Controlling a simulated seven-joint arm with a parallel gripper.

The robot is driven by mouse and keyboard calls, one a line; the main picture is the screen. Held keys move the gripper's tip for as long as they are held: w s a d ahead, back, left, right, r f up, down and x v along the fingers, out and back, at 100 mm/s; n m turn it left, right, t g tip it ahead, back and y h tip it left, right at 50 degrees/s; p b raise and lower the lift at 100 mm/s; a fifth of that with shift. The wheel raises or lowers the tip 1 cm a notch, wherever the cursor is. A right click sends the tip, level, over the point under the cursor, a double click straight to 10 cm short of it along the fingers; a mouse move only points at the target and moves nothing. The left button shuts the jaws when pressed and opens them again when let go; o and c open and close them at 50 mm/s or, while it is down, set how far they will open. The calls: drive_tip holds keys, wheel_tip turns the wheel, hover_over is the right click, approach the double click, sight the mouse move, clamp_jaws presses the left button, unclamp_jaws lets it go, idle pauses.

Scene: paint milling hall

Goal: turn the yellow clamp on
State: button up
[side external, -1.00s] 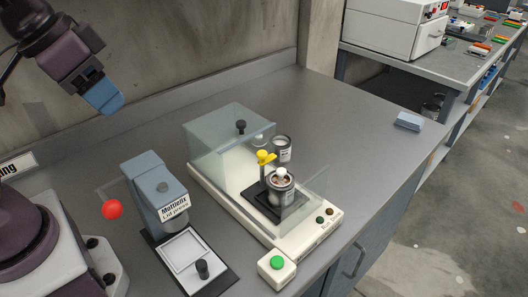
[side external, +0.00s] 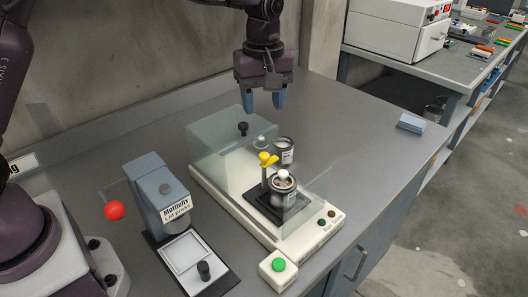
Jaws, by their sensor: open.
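The yellow clamp (side external: 266,160) stands on a post on the cream machine, beside a small open can (side external: 283,188) with a white ball-like piece at its top. The can sits on a dark plate on the machine. I cannot tell whether the clamp touches the can. My gripper (side external: 263,104) hangs above and behind the machine, pointing down, its two blue fingers apart and nothing between them. In the picture it is above the clamp, clear of it.
A clear cover (side external: 222,145) with a black knob encloses the machine's back part. Another can (side external: 284,150) stands behind the clamp. A green button box (side external: 278,270) is at the front. The lid press (side external: 158,195), with a red ball lever, stands left. The bench's right side is mostly clear.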

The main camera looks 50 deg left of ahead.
sight(264, 154)
drive_tip(key=shift+n, duration=0.9)
drive_tip(key=f, duration=1.2)
drive_tip(key=shift+d+f, duration=0.2)
drive_tip(key=shift+f, duration=0.05)
drive_tip(key=c, duration=0.9)
